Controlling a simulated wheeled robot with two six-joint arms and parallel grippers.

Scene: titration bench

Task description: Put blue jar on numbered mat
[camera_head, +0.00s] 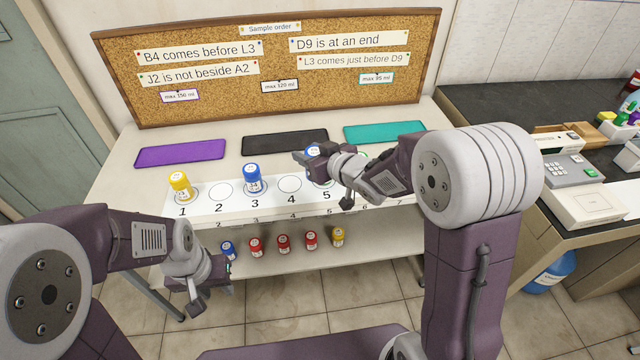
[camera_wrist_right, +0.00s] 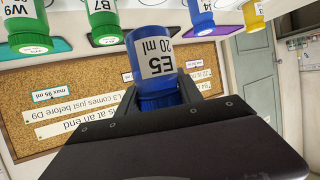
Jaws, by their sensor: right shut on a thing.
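The white numbered mat (camera_head: 205,212) lies along the front of the bench. A yellow jar (camera_head: 180,186) stands on 1 and a blue jar (camera_head: 253,179) on 3; circles 2 and 4 are empty. My right gripper (camera_head: 308,156) is shut on another blue jar (camera_head: 314,151), near number 5. In the right wrist view this blue jar (camera_wrist_right: 154,55) reads E5, 20 ml, and the jaws (camera_wrist_right: 160,98) grip it at the cap. My right arm hides much of the mat's right part. My left gripper (camera_head: 208,295) hangs low at the front left; its jaws are unclear.
Purple (camera_head: 180,153), black (camera_head: 285,142) and teal (camera_head: 384,132) mats lie behind the numbered mat, before a corkboard (camera_head: 200,112). Green jars (camera_wrist_right: 103,22) show in the wrist view. Several jars, including a red one (camera_head: 284,243), stand on the lower shelf.

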